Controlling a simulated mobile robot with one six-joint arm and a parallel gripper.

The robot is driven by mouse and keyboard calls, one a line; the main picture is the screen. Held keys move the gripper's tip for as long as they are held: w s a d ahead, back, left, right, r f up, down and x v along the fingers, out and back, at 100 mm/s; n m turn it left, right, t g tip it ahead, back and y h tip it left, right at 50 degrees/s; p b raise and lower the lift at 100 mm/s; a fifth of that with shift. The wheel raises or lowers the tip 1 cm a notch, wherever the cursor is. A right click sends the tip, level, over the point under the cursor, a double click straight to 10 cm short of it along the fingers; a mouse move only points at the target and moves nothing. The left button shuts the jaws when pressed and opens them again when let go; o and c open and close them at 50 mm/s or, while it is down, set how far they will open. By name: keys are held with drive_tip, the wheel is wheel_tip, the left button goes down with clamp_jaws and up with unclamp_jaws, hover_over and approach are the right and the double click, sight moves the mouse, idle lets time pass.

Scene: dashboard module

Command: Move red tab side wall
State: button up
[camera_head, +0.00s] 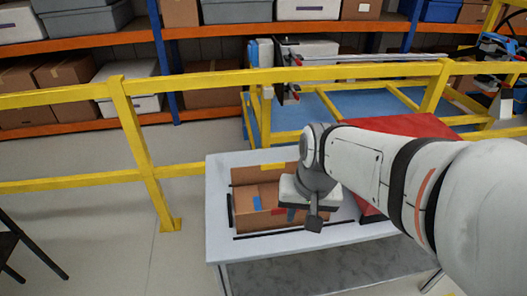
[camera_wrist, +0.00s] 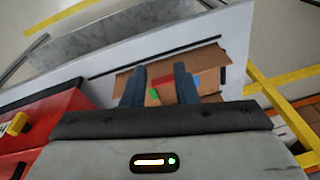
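A brown cardboard box (camera_head: 255,195) lies on the white table. The red tab (camera_head: 278,211) shows on it just left of my gripper, partly hidden. A blue tab (camera_head: 257,202) and a yellow tab (camera_head: 272,166) also show on the box. My gripper (camera_head: 303,216) is over the box's right part, pointing down. In the wrist view my gripper (camera_wrist: 157,76) has its two fingers apart, with the red tab (camera_wrist: 163,82) and a green tab (camera_wrist: 154,94) seen between them. Whether the fingers touch the box is unclear.
The white table (camera_head: 222,240) has a dark strip along its front. A red object (camera_head: 395,124) stands at the right, partly behind my arm. A yellow railing (camera_head: 200,82) runs behind the table, with shelves of boxes (camera_head: 209,97) beyond.

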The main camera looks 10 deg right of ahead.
drive_tip(key=w+f+m+g+y+p, duration=0.1)
drive_tip(key=w+f+m+y+p, duration=0.15)
drive_tip(key=w+m, duration=0.5)
drive_tip(key=m+y, duration=0.1)
drive_tip(key=m, duration=0.7)
approach(282, 225)
drive_tip(key=r, duration=0.1)
drive_tip(key=w+r, duration=0.1)
drive_tip(key=shift+a+r+g, duration=0.25)
drive_tip(key=shift+r+g, duration=0.1)
drive_tip(key=shift+g, duration=0.05)
drive_tip(key=shift+a+f+y, duration=0.1)
drive_tip(key=shift+f+y, duration=0.15)
drive_tip(key=shift+f, duration=0.1)
drive_tip(key=x, duration=0.7)
drive_tip(key=shift+f+b, duration=0.15)
drive_tip(key=shift+b, duration=0.15)
clamp_jaws()
